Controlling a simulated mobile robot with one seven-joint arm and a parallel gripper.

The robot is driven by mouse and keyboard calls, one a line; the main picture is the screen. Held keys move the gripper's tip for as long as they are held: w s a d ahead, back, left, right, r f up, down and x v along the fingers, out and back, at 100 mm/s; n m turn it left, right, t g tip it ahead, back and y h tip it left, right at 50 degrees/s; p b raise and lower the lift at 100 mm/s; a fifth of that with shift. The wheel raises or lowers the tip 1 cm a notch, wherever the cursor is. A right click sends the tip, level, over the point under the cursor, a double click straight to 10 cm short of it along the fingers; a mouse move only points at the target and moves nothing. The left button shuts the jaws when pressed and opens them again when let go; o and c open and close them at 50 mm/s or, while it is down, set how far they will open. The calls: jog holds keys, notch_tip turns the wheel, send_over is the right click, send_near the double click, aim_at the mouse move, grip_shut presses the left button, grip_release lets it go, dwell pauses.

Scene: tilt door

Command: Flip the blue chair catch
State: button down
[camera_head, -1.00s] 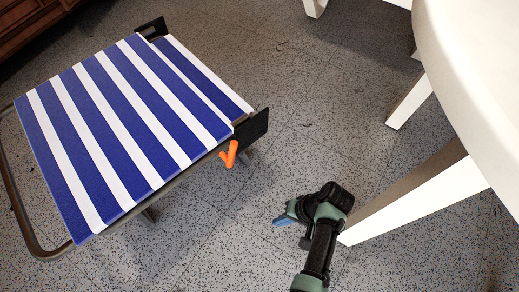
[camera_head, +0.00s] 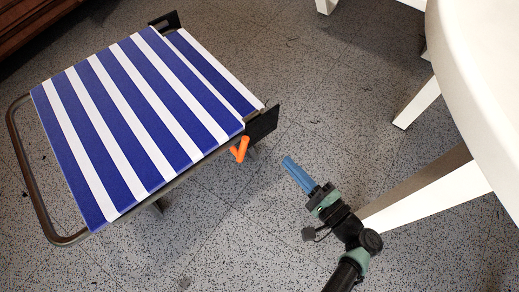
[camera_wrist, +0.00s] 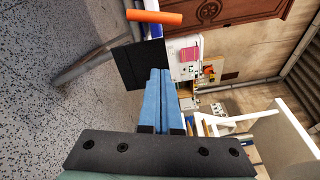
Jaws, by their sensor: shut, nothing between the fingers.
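The blue-and-white striped chair (camera_head: 140,115) stands at the left, with a dark metal frame. Its orange catch (camera_head: 239,149) sticks out at the right side, by a black plate (camera_head: 262,124). My gripper (camera_head: 288,160) is shut and empty, its blue fingers pointing up-left towards the catch, with a gap between them. In the wrist view the shut fingers (camera_wrist: 157,85) point at the black plate (camera_wrist: 144,62), and the orange catch (camera_wrist: 155,17) lies beyond the tips near the top edge. No blue catch is seen; the catch shown is orange.
A white round table (camera_head: 485,70) with white legs (camera_head: 425,205) stands at the right, close to my arm. Dark wooden furniture (camera_head: 35,18) is at the upper left. The speckled floor (camera_head: 330,110) between chair and table is clear.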

aim_at(242, 150)
jog(key=w+a+r+b, duration=0.1)
jog(key=w+a+b, duration=0.1)
jog(key=w+a, duration=0.2)
jog(key=a, duration=0.3)
jog(key=shift+a, duration=0.35)
